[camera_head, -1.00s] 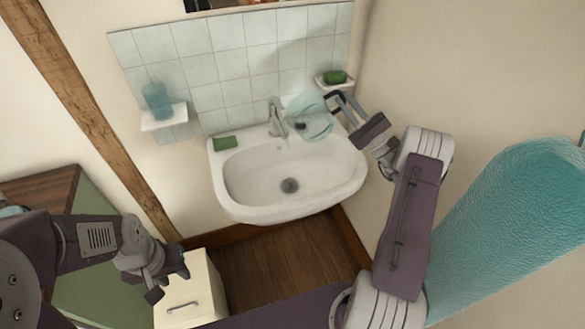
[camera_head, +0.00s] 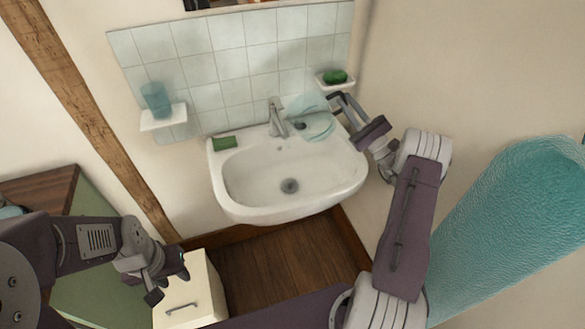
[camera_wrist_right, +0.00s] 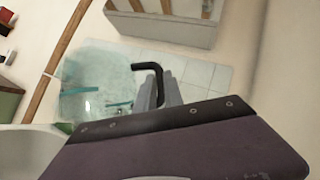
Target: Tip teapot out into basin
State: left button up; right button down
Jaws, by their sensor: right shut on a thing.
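The teapot (camera_head: 318,126) is pale, see-through blue glass with a dark handle. It is held tilted over the back right of the white basin (camera_head: 250,175), beside the tap. My right gripper (camera_head: 345,106) is shut on the handle. In the right wrist view, the black handle (camera_wrist_right: 150,67) sits at the fingers and the blurred glass body (camera_wrist_right: 88,88) is to the left. I cannot tell whether liquid is leaving it. The basin bowl looks empty. My left gripper (camera_head: 170,284) is open and empty, low at the left, in front of a cream drawer unit.
The tap (camera_head: 276,115) stands at the basin's back edge. A green soap or sponge (camera_head: 225,143) lies on the left rim. A blue cup (camera_head: 156,98) stands on the left shelf and a green soap (camera_head: 335,77) lies on the right one. A teal towel (camera_head: 515,220) hangs at right.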

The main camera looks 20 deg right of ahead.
jog(key=shift+d+f+m+t+h+b, duration=0.4)
jog(key=shift+d+f+m+t+b, duration=0.15)
jog(key=shift+f+m, duration=0.25)
dwell(1.7)
jog(key=shift+d+f+m+t+h+b, duration=0.45)
jog(key=shift+f+m+h+b, duration=0.25)
jog(key=shift+b, duration=0.25)
dwell(2.2)
jog(key=shift+d+f+m+t+b, duration=0.15)
jog(key=shift+f+m+t+b, duration=0.2)
jog(key=shift+m+b, duration=0.4)
dwell(1.6)
